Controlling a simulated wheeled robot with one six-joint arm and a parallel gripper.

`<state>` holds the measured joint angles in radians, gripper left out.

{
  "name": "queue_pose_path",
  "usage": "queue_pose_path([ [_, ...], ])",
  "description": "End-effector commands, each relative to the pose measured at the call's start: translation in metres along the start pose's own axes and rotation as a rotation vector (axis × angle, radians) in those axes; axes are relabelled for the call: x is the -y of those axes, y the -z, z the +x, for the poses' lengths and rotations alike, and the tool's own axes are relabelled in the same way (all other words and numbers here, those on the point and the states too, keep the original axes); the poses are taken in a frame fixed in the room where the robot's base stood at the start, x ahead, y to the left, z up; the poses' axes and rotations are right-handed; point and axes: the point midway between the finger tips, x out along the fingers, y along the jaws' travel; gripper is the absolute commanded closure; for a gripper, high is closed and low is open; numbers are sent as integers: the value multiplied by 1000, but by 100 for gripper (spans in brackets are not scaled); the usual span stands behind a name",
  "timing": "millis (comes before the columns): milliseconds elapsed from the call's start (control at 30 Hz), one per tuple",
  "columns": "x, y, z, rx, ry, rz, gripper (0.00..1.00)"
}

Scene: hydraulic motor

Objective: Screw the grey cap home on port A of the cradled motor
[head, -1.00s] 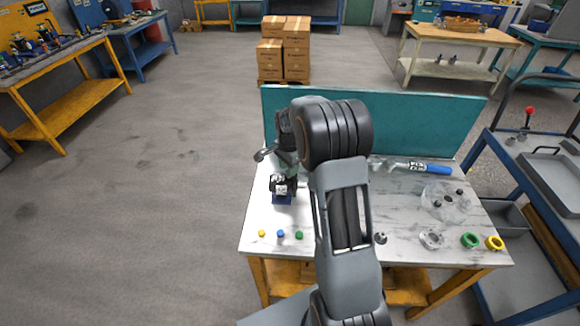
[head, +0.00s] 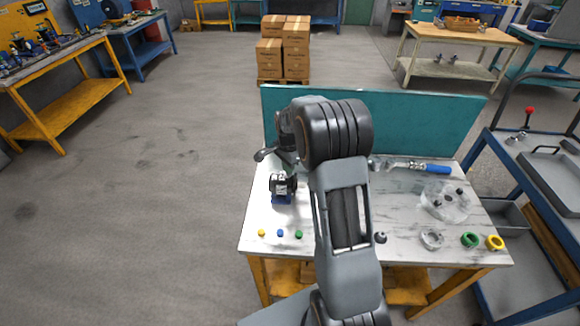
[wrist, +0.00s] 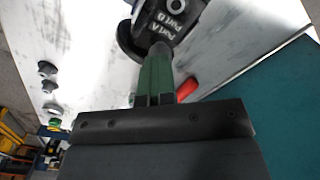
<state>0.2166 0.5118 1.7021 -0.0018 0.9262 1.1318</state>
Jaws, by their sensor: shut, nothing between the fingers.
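The motor (head: 283,183) is a dark body with a white label, in a blue cradle (head: 282,199) at the table's left. In the wrist view the motor (wrist: 165,22) is at the top, its label reading Port A and Port B. My gripper (wrist: 160,55) has green fingers that are shut and empty, pointing at the motor. In the head view a gap shows between motor and gripper, which my arm mostly hides. A dark grey piece (head: 381,238) lies at the table's front; I cannot tell if it is the grey cap. Whether port A bears a cap is unclear.
Small yellow, blue and green pieces (head: 280,233) lie at the front left. Grey (head: 431,239), green (head: 470,240) and yellow (head: 495,242) rings lie front right, near a clear dish (head: 445,200). A blue-handled tool (head: 430,168) lies before the teal back panel (head: 420,125).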

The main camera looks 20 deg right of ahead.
Motion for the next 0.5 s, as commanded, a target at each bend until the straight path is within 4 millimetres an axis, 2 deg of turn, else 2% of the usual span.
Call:
queue_pose_path([
  [167, 0, 0, 0, 0, 0, 28, 100],
  [500, 0, 0, 1, 0, -1, 434, 100],
])
